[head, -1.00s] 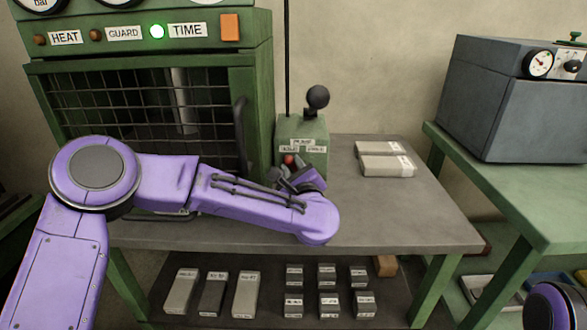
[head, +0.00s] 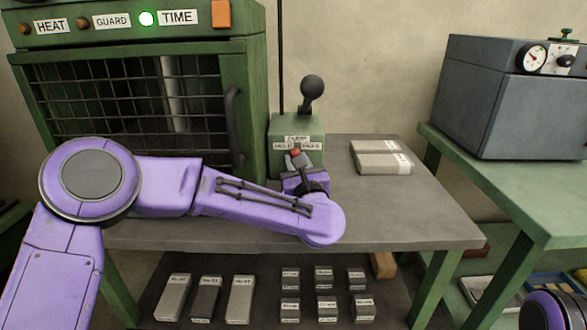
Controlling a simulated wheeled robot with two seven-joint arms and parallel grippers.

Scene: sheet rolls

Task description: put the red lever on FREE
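The red lever (head: 296,153) shows as a small red knob on the front of a green box (head: 308,128) at the back of the grey bench. White labels sit above it, one higher in the middle, one left and one right. The left one seems to read HOLD; the right one is too small to read surely. The knob stands about midway between left and right labels. My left gripper (head: 298,162) is right at the knob, just below it. Its fingers and the lever's stem overlap, so I cannot tell whether it grips. My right gripper is out of view.
A black ball-topped lever (head: 312,89) rises from the box. A green caged press (head: 130,100) stands left. Grey blocks (head: 381,162) lie on the bench (head: 400,215) at right; more lie on the shelf below. A grey machine (head: 505,100) stands on the right table.

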